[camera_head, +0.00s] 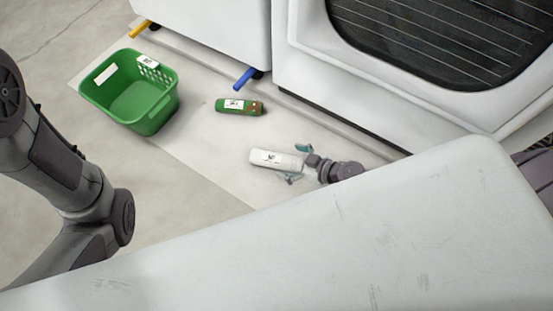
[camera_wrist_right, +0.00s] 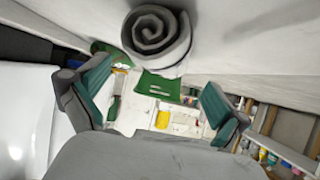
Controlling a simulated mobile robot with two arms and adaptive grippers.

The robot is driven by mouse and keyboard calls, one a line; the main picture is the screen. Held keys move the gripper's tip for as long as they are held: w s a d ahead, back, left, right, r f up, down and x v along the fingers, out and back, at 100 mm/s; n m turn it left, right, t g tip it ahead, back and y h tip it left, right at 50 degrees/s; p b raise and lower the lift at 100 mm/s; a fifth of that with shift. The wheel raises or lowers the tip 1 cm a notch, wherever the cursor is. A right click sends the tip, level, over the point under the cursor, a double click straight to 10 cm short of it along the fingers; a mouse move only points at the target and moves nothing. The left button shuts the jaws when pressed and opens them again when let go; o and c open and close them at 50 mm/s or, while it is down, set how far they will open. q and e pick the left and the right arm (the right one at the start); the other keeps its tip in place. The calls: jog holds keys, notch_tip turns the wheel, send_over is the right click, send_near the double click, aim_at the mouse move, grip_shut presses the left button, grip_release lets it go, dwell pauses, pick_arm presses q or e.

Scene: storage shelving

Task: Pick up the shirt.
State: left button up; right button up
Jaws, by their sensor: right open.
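A white rolled-up shirt (camera_head: 272,159) with a dark mark lies on the pale floor strip in the head view. In the right wrist view its grey spiral end (camera_wrist_right: 155,32) faces the camera, at the top centre. My right gripper (camera_head: 297,164) is open at the right end of the roll, with one teal-padded finger towards each side of it. Both fingers also show spread apart in the wrist view (camera_wrist_right: 155,78); I cannot tell whether they touch the roll. A second, green roll (camera_head: 239,106) lies farther back. My left arm shows at left, but its gripper is not in view.
A green basket (camera_head: 131,101), seemingly empty, stands on the floor at left. White machines (camera_head: 400,85) line the back, close behind the rolls. A large white surface (camera_head: 330,240) fills the lower right foreground. Floor is free between basket and white roll.

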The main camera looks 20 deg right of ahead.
aim_at(285, 162)
jog(key=x, duration=0.4)
jog(key=shift+s+a+f+b, duration=0.1)
jog(key=shift+s+f+b, duration=0.1)
jog(key=shift+b, duration=0.2)
jog(key=c, duration=1.4)
